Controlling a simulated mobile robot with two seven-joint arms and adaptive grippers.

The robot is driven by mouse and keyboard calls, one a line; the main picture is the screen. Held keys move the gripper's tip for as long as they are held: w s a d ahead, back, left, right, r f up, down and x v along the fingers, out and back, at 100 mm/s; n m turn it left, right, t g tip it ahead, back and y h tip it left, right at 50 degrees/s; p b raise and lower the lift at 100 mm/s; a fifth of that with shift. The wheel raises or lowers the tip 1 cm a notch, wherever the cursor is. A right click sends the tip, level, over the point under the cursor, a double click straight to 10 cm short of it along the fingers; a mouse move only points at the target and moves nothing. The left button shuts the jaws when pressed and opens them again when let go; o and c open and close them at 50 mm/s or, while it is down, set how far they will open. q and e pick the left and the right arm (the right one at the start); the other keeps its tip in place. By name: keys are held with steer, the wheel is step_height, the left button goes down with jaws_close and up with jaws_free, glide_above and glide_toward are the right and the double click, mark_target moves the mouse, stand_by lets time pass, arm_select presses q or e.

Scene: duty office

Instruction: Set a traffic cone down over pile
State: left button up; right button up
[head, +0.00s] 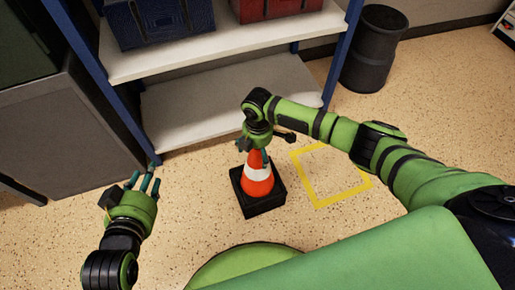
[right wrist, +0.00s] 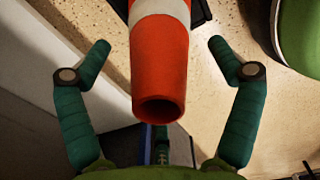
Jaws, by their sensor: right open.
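An orange traffic cone (head: 258,186) with a white band and a black square base stands upright on the speckled floor. My right gripper (head: 258,150) is over its top. In the right wrist view the cone (right wrist: 160,65) lies between the spread fingers of my right gripper (right wrist: 160,44), with a gap on both sides and its open tip facing the palm. My left gripper (head: 145,183) is open and empty above the floor, left of the cone. I see no pile in either view.
A yellow taped outline (head: 345,195) lies on the floor right of the cone, its inside clear. Behind is a shelf unit (head: 235,100) with a blue crate (head: 160,22) and a red crate (head: 278,8). A dark bin (head: 373,50) stands back right, a grey cabinet (head: 55,130) at left.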

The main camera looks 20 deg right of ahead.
step_height(320, 180, up, 12)
stand_by(0.5)
stand_by(0.6)
